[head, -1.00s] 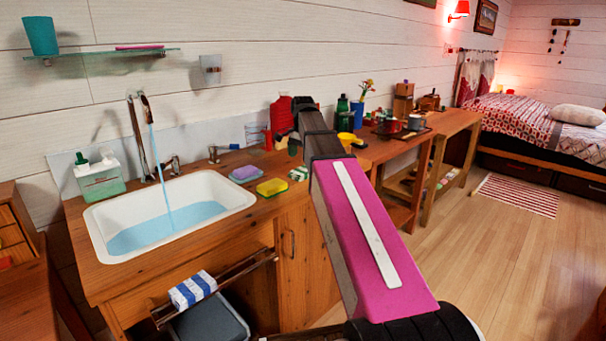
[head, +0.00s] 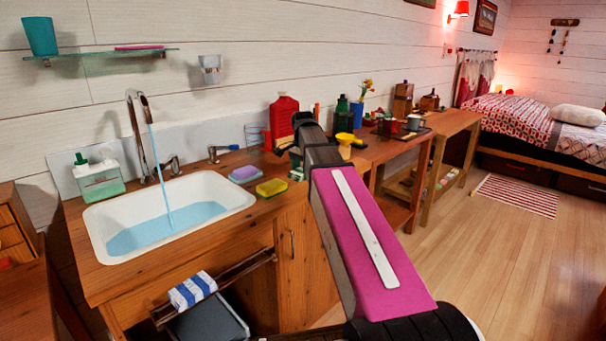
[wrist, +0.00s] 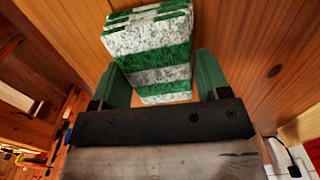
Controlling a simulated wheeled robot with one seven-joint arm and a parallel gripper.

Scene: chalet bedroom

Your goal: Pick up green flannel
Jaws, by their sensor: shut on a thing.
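The green flannel is a folded green and white striped cloth. In the wrist view the flannel (wrist: 150,45) lies between the two green fingers of my gripper (wrist: 162,82), which are shut on it. In the head view a small part of the flannel (head: 296,173) shows on the wooden counter, right of the sponges. My gripper (head: 296,156) is there too, partly hidden behind my arm. I cannot tell whether the flannel is clear of the surface.
A white sink (head: 225,188) with running water is on the left. A yellow sponge (head: 271,187) and a purple sponge (head: 244,174) lie beside it.

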